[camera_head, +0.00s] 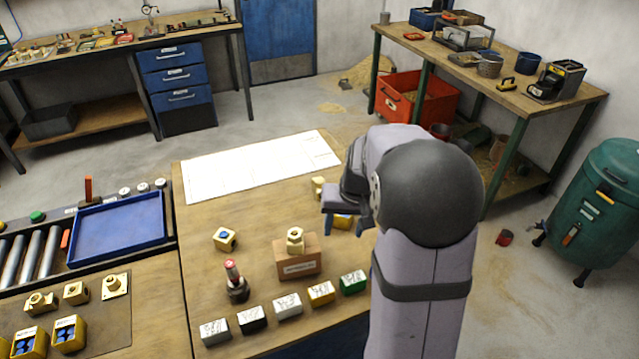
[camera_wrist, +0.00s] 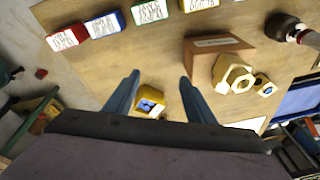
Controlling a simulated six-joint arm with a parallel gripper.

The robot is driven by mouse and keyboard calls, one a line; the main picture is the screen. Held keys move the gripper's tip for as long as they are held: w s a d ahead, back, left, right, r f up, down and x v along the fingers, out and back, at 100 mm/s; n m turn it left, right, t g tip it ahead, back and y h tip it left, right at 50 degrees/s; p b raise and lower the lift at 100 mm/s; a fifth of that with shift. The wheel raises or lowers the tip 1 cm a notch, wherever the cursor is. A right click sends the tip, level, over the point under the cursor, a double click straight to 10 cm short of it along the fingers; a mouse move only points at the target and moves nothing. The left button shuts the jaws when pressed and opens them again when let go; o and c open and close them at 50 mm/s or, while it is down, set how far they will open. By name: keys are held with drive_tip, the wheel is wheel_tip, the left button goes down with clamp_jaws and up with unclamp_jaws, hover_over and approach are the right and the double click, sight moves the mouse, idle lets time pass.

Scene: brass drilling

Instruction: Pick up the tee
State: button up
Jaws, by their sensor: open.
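I cannot tell for certain which brass piece is the tee. A pale brass fitting (camera_head: 318,187) sits just left of my gripper (camera_head: 333,212), partly hidden by it. A yellow piece with a blue and white face (camera_head: 343,221) lies below the gripper; in the wrist view it (camera_wrist: 149,102) shows between the two spread fingers (camera_wrist: 158,82), apart from both. A hexagonal brass fitting (camera_head: 295,240) rests on a brown block (camera_head: 297,263). A cube-shaped brass piece with a blue port (camera_head: 225,239) lies to its left. My gripper is open and empty above the table.
A row of coloured labelled blocks (camera_head: 288,306) lines the table's front edge. A red-topped dark tool (camera_head: 236,283) stands left of the brown block. A white sheet (camera_head: 260,165) covers the back. A blue tray (camera_head: 118,228) lies left. Table wood between pieces is clear.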

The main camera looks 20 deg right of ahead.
sight(319, 181)
drive_tip(key=w+d+f+n, duration=0.1)
drive_tip(key=w, duration=0.7)
drive_tip(key=w+d+f+n+t, duration=0.1)
drive_tip(key=w+d, duration=0.1)
drive_tip(key=w, duration=0.5)
drive_tip(key=w+d+b, duration=0.1)
drive_tip(key=w, duration=0.7)
drive_tip(key=shift+w+d+f+n+t+h, duration=0.15)
drive_tip(key=shift+w+f+n+t+h, duration=0.15)
drive_tip(key=shift+w+f+n+t, duration=0.1)
drive_tip(key=shift+w+p+x, duration=0.2)
drive_tip(key=shift+p+x, duration=1.55)
drive_tip(key=shift+x, duration=1.75)
drive_tip(key=c, duration=1.2)
drive_tip(key=shift+w+r, duration=0.1)
drive_tip(key=shift+w, duration=0.05)
clamp_jaws()
